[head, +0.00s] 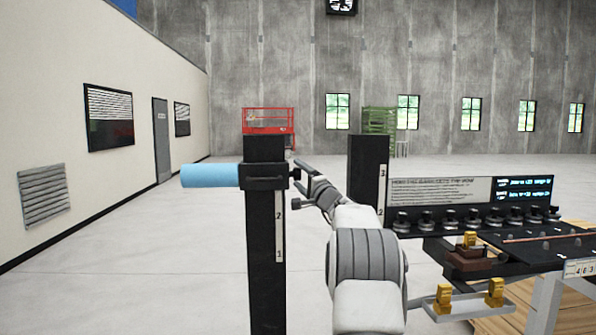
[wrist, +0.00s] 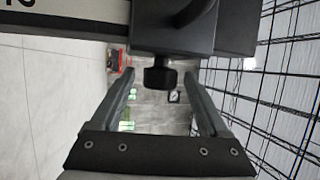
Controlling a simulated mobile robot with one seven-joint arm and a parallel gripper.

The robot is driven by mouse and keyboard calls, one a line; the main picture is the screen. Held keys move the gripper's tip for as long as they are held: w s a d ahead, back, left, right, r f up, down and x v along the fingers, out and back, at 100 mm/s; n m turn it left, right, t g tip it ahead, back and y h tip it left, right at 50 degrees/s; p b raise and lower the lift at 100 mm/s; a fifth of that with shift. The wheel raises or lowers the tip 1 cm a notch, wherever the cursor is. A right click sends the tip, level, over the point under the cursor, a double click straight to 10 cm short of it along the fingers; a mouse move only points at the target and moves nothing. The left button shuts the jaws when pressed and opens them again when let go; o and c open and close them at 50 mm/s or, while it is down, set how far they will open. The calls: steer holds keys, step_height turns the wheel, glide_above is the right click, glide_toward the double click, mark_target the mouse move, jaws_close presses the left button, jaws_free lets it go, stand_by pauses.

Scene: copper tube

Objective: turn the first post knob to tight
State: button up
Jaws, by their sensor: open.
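The first post (head: 265,235) is a black upright post with a numbered scale. A black collar (head: 263,177) sits near its top and carries a light blue cylinder (head: 212,175) to the left. The small dark post knob (head: 297,175) sticks out on the collar's right side. In the wrist view the knob (wrist: 160,76) hangs below the dark collar block (wrist: 170,38), between my finger tips. My gripper (head: 306,178) is open at the knob; its fingers (wrist: 159,80) lie either side with visible gaps. No copper tube shows in the jaws.
A second black post (head: 367,165) stands behind my arm. At right a dark bench (head: 540,248) carries a row of dark knobs (head: 470,218), a sign panel (head: 470,195) and a copper rod (head: 545,237). A wire grid (wrist: 270,90) runs along the wrist view's right side.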

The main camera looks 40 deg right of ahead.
steer(key=shift+w+r, duration=0.1)
steer(key=shift+w, duration=0.45)
jaws_close()
